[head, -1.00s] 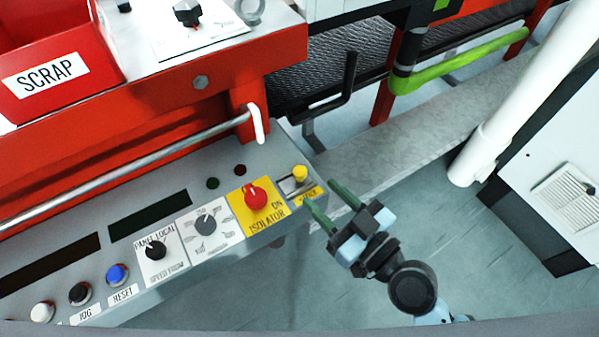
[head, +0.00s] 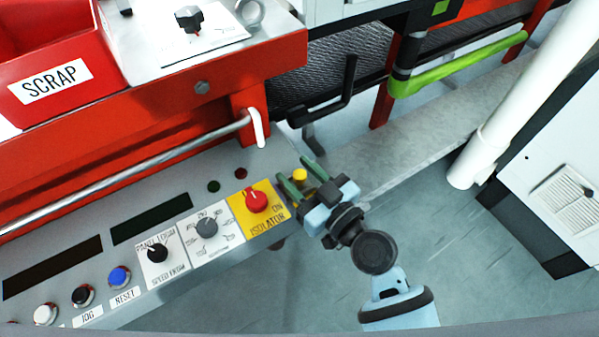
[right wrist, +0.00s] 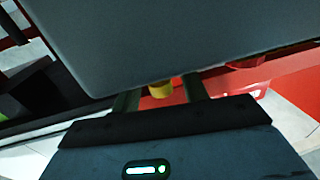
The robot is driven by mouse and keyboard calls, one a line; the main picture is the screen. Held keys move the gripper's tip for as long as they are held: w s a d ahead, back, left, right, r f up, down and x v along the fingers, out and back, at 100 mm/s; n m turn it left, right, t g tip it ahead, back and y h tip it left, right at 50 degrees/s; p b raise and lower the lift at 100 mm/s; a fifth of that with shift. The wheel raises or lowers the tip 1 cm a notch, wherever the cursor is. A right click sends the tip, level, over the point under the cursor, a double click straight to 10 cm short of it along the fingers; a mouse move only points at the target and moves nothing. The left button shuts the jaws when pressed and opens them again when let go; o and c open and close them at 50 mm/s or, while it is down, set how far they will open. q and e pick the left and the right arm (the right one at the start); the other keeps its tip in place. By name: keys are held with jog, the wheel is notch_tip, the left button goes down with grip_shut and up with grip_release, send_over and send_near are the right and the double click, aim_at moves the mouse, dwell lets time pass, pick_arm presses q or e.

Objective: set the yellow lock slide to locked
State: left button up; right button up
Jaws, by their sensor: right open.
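The yellow lock slide (head: 299,175) is a small round yellow knob at the right end of the grey control panel, next to the isolator. My right gripper (head: 296,174) is open, with its two green fingers on either side of the knob. I cannot tell whether they touch it. The gripper hides the slide's slot and label. In the right wrist view the yellow knob (right wrist: 160,90) shows between the fingers, partly hidden by a grey surface. The red isolator knob (head: 256,200) sits on its yellow plate just left of the gripper. My left gripper is not in view.
Left along the panel are a grey selector (head: 207,227), a black selector (head: 157,253) and several push buttons, including a blue one (head: 118,276). A metal rail (head: 150,170) with a white end runs behind. A black handle (head: 335,100) stands behind the gripper. Floor at front right is clear.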

aim_at(282, 192)
jog(key=shift+c, duration=0.4)
grip_shut()
jog(key=a, duration=0.1)
jog(key=s+a, duration=0.1)
jog(key=shift+s+a+p, duration=0.3)
jog(key=shift+a, duration=0.1)
jog(key=shift+s+a, duration=0.15)
jog(key=shift+a, duration=0.15)
jog(key=shift+o, duration=0.4)
grip_release()
